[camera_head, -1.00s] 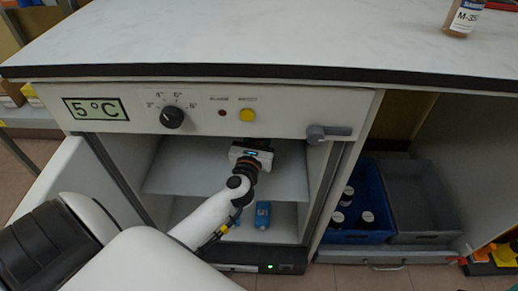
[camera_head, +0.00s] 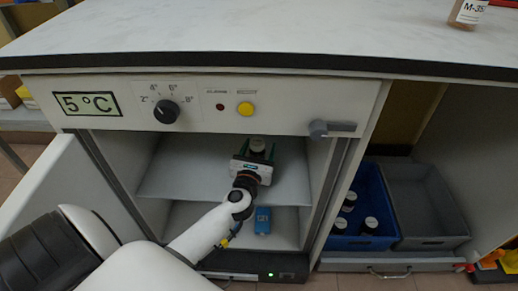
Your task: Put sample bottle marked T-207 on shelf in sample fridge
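The open sample fridge has a shelf (camera_head: 210,170) in its upper part. A small bottle with a grey cap (camera_head: 258,145) stands upright on this shelf, towards the back; its label cannot be read. My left gripper (camera_head: 258,151) reaches into the fridge over the shelf. Its two green-edged fingers are spread, one on each side of the bottle, with gaps showing. The gripper body hides the bottle's lower part. My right gripper is not in view.
A blue bottle (camera_head: 263,221) stands below the shelf. The fridge door (camera_head: 62,190) is open at left. A blue crate (camera_head: 367,240) with several bottles and an empty grey crate (camera_head: 425,205) are at right. A bottle marked M-35 (camera_head: 466,14) stands on the worktop.

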